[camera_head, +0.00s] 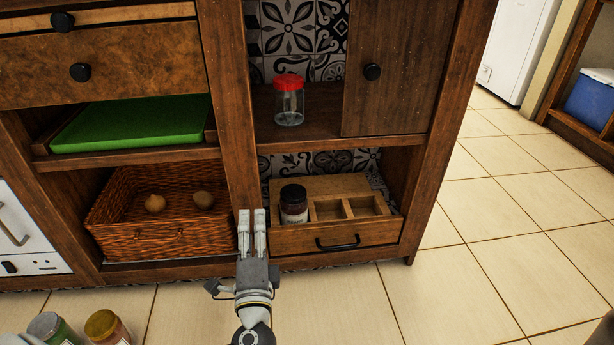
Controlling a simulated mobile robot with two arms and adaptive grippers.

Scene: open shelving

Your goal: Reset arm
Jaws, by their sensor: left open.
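My left gripper (251,216) points up the picture from the bottom edge, in front of the wooden shelving unit (236,100). Its two pale fingers are parallel with a narrow gap between them, and nothing shows between them. In the picture the fingers overlap the upright between the wicker basket (165,240) and the wooden drawer box (300,240). I cannot tell how far the fingers are from the wood. My right gripper is out of view.
A dark-lidded jar (294,205) stands in the drawer box. A red-lidded glass jar (289,100) stands on the shelf above. The basket holds two round brownish items. Several jars (105,328) show at lower left. Tiled floor (490,240) is clear at right.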

